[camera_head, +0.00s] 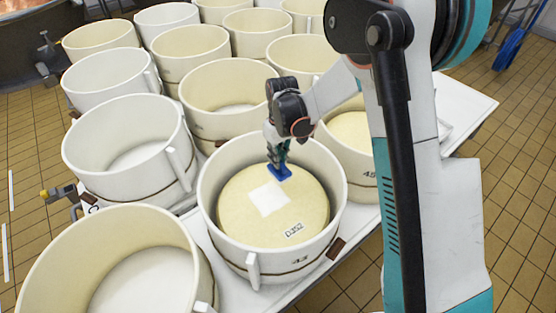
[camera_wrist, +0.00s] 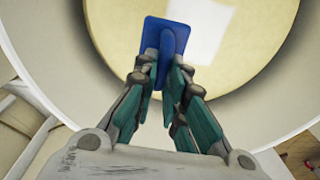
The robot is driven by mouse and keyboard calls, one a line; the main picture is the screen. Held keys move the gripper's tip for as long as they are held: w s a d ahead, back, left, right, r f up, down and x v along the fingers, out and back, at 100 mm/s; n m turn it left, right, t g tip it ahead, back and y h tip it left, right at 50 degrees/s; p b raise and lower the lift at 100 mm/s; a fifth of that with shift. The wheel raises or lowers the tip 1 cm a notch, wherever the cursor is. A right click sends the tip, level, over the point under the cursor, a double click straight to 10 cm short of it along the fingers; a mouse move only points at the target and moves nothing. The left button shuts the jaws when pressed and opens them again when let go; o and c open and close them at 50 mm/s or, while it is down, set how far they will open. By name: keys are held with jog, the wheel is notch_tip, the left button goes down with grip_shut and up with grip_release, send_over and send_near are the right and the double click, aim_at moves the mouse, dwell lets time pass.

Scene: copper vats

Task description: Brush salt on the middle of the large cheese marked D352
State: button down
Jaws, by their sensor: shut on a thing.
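The large cheese marked D352 (camera_head: 237,218) lies in a white mould (camera_head: 207,192) at the front middle of the table. Its label (camera_head: 293,230) faces the front. A white patch (camera_head: 268,198) covers the middle of its top. My gripper (camera_head: 277,158) is shut on the handle of a blue brush (camera_head: 279,174), behind and slightly right of the patch. In the wrist view the fingers hold the brush (camera_wrist: 166,37) above the cheese (camera_wrist: 243,52), left of the white patch (camera_wrist: 197,30). I cannot tell whether the brush touches the cheese.
Several white moulds stand close around, one at front left (camera_head: 40,262) and one at left (camera_head: 80,150). A mould with another cheese (camera_head: 352,132) stands behind right. The mould's high wall surrounds the cheese. The white table (camera_head: 465,105) has bare room at right.

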jog(key=shift+r+p, duration=0.55)
jog(key=shift+r, duration=0.7)
